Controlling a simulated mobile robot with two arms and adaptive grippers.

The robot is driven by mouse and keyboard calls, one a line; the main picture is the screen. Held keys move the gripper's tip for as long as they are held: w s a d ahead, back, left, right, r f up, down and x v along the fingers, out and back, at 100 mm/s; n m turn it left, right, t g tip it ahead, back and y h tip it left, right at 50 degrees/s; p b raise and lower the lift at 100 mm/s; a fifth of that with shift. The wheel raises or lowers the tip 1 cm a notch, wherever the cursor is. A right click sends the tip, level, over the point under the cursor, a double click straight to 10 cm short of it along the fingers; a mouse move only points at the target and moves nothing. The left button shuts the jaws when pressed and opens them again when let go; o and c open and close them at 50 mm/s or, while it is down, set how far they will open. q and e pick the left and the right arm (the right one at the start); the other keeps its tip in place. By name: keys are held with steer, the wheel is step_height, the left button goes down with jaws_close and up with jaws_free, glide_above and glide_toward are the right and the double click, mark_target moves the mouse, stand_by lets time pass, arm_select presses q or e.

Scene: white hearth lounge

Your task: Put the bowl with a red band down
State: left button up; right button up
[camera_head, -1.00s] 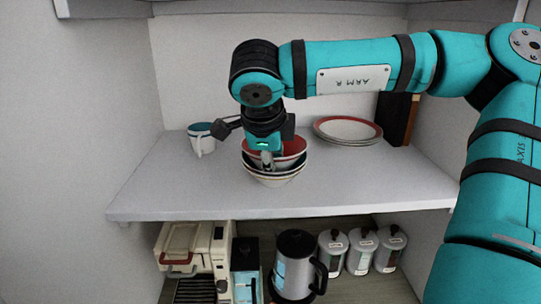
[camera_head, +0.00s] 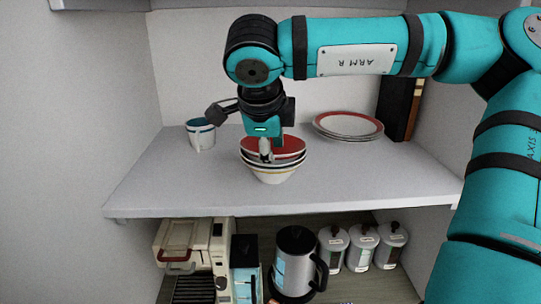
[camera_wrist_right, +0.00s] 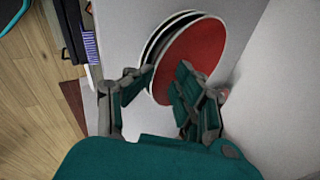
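The bowl with a red band (camera_head: 288,143), red on its inside, sits nested on top of a stack of bowls (camera_head: 273,176) on the white shelf. In the right wrist view its red inside (camera_wrist_right: 203,45) and the stacked rims show. My right gripper (camera_head: 265,156) is at the near side of the stack. In the wrist view my right gripper (camera_wrist_right: 160,95) has its fingers apart, one over the inside and one outside the rims; contact is unclear. My left gripper is not in view.
A white mug with a blue inside (camera_head: 201,134) stands left of the bowls. Red-rimmed plates (camera_head: 348,124) are stacked at the back right, by dark upright books (camera_head: 397,112). Below are a coffee machine (camera_head: 195,250), a kettle (camera_head: 295,262) and canisters (camera_head: 362,247). The front shelf (camera_head: 210,195) is clear.

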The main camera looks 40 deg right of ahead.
steer(key=b+v, duration=0.1)
steer(key=v, duration=0.9)
steer(key=shift+a+f, duration=0.1)
steer(key=shift+f, duration=0.05)
